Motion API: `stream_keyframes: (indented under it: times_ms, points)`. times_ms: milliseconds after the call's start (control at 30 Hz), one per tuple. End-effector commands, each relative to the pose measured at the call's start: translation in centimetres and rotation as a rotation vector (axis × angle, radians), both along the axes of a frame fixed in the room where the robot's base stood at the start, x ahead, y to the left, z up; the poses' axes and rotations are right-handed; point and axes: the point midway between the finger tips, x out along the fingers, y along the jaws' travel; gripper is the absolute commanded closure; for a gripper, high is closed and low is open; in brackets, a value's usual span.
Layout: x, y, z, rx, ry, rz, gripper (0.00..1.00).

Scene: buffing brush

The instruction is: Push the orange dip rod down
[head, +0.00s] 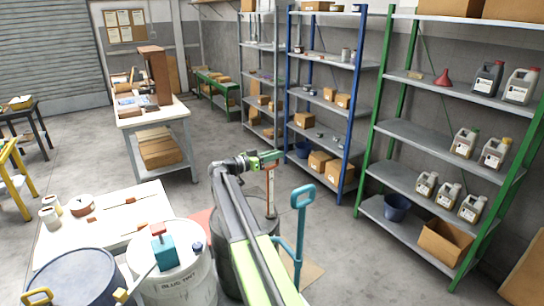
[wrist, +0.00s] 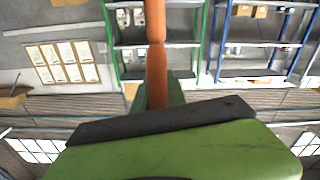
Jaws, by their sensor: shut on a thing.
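The orange dip rod (head: 269,186) stands upright from the top of a dark drum (head: 267,236). Its lower end meets a small round fitting on the drum top. My gripper (head: 265,158) is shut on the rod near the upper end that shows in the head view. In the wrist view the rod (wrist: 156,50) runs down to the green and black fingers (wrist: 158,100), which hide part of it. My arm crosses in front of the drum and hides much of it.
A white drum (head: 180,285) with a teal box on top stands to the left, beside a blue-lidded drum (head: 75,275). Shelves (head: 420,140) line the back right. Open floor (head: 365,255) lies right.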

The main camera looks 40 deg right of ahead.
Motion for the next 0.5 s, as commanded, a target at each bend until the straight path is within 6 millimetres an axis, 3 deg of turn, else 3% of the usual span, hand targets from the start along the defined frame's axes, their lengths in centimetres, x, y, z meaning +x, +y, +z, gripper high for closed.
stream_keyframes:
  times_ms: [33, 300, 500]
  points:
    - [-0.1, 0.0, -2.6, 0.000, 0.001, -0.002, 1.00]
    - [-0.1, 0.0, -8.4, 0.000, 0.001, -0.002, 1.00]
    - [-0.1, 0.0, -9.1, -0.001, 0.001, -0.003, 1.00]
